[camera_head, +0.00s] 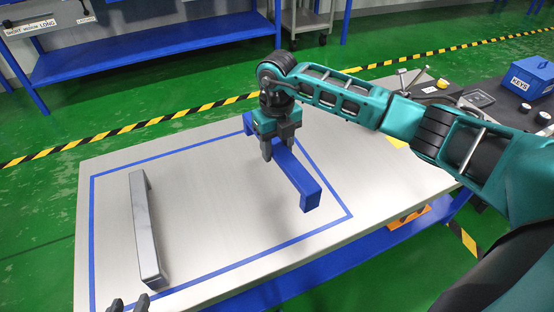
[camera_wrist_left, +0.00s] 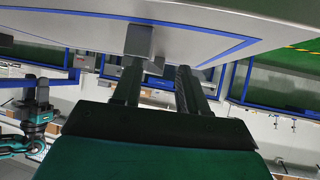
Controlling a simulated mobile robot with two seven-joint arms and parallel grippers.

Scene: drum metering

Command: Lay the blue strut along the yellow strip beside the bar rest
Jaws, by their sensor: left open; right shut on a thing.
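The blue strut (camera_head: 297,172) has turned-down ends and runs slantwise near the right part of the pale table (camera_head: 215,200). My right gripper (camera_head: 280,150) points down and is shut on its middle; I cannot tell if the strut touches the table. My left gripper (camera_head: 128,304) is open at the bottom edge, near the close end of a grey bar (camera_head: 146,230). In the left wrist view its fingers (camera_wrist_left: 157,88) are apart, with the grey bar's end (camera_wrist_left: 139,40) beyond them. A yellow patch (camera_head: 394,142) shows partly behind my right arm. I cannot make out the bar rest for sure.
Blue tape (camera_head: 190,147) outlines a rectangle on the table, mostly clear between grey bar and strut. A blue shelf bench (camera_head: 150,50) stands behind.

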